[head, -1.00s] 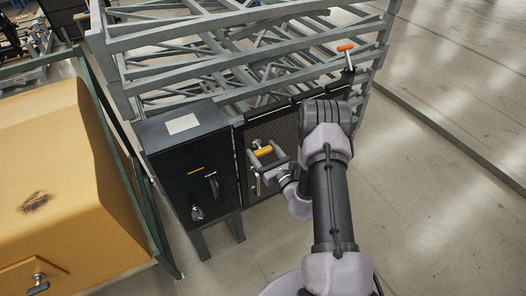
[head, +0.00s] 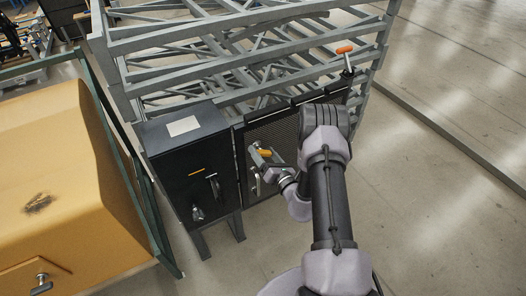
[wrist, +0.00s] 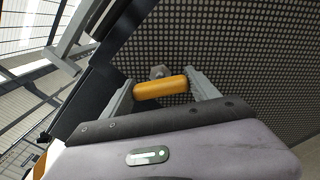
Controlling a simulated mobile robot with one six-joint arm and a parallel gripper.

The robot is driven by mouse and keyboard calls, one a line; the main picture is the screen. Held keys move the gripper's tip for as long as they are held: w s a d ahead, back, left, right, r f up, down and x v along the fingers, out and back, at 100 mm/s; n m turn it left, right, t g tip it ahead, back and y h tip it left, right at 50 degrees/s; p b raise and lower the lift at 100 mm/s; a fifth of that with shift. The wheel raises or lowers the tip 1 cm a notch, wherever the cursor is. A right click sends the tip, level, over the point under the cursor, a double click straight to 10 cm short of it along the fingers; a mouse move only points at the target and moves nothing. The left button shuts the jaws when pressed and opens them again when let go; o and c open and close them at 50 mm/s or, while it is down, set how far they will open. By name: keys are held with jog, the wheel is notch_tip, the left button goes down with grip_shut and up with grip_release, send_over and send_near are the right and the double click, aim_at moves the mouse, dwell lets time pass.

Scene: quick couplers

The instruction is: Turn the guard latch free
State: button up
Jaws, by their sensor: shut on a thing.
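The guard latch (head: 265,153) has an orange handle and sits on the dark perforated guard panel (head: 283,127). My gripper (head: 261,160) is at the latch, in front of the panel. In the wrist view the orange handle (wrist: 161,88) lies crosswise between the two grey fingers of my gripper (wrist: 163,91), which are shut on its ends. A grey round knob shows just behind the handle, against the mesh. My own arm hides the right part of the panel in the head view.
A black cabinet (head: 183,150) with a handle and a small fitting on its front stands left of the panel. Grey racking (head: 240,40) rises behind. A yellow housing (head: 60,180) fills the left. Floor is clear at right.

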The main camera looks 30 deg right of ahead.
jog(key=m+p, duration=0.1)
jog(key=m, duration=0.4)
jog(key=shift+m, duration=0.3)
jog(key=m+p, duration=0.1)
jog(key=m, duration=0.4)
jog(key=shift+f+m, duration=0.1)
jog(key=shift+m, duration=0.3)
jog(key=o, duration=1.4)
jog(key=shift+c, duration=0.2)
jog(key=s+p, duration=0.3)
jog(key=s, duration=1.4)
jog(key=shift+s+d, duration=0.2)
jog(key=shift+d, duration=0.15)
